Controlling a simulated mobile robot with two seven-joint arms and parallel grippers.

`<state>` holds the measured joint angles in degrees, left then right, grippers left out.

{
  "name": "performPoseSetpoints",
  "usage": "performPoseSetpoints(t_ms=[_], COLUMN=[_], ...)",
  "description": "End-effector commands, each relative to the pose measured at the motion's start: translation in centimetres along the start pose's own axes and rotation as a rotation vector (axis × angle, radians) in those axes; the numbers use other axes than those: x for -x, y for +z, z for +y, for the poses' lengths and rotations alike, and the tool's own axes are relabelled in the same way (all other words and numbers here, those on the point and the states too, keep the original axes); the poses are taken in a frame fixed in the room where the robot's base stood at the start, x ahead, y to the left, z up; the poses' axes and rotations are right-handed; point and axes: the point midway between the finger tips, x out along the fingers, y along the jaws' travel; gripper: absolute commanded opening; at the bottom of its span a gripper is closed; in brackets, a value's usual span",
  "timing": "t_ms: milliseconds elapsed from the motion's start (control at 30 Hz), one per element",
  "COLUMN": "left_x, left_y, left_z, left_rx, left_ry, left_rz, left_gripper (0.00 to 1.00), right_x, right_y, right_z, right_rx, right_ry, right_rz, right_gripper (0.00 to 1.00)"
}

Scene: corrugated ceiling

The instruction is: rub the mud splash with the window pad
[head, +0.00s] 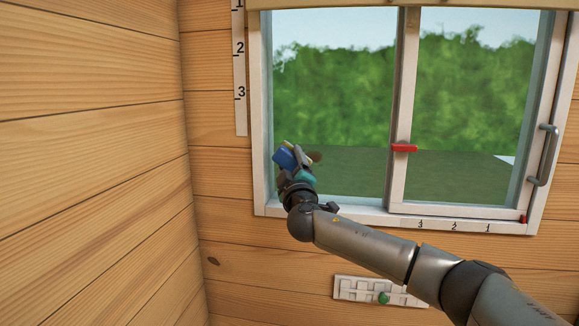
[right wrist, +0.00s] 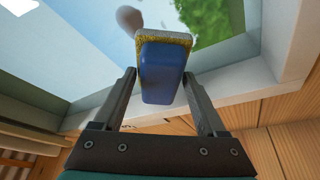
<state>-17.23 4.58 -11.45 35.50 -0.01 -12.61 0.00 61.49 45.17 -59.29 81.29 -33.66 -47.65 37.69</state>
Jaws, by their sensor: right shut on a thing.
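The window pad is a blue block with a yellow sponge layer and a pale face; it shows in the head view (head: 284,159) and the right wrist view (right wrist: 162,72). My right gripper (head: 296,163) is shut on its blue body, one finger on each side, at the lower left of the left window pane. The mud splash is a brown smear on that pane, just right of the pad in the head view (head: 315,156). In the right wrist view the mud splash (right wrist: 129,17) lies just beyond the pad's upper left corner. I cannot tell whether the pad touches the glass. My left gripper is out of view.
The white window frame (head: 258,120) surrounds two panes, with a red catch (head: 404,148) on the middle post and a grey handle (head: 543,155) at right. A wooden wall (head: 90,130) stands close on the left. A white rack (head: 350,289) with a green knob sits below the sill.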

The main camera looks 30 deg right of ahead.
Motion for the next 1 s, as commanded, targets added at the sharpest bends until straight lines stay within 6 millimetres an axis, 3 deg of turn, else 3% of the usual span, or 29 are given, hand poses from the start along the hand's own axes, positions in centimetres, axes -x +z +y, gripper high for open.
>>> performPoseSetpoints(t_ms=[667,1000], left_x=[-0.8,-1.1], left_y=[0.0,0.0], left_z=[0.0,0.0], left_rx=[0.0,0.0], left_ry=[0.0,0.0], left_rz=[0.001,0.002], left_gripper=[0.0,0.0], right_x=[-1.1,-0.2], right_y=[0.5,2.4], right_z=[0.0,1.4], right_rx=[-0.002,0.0], right_ry=[0.0,0.001], right_rz=[0.0,-0.001], right_gripper=[0.29,0.29])
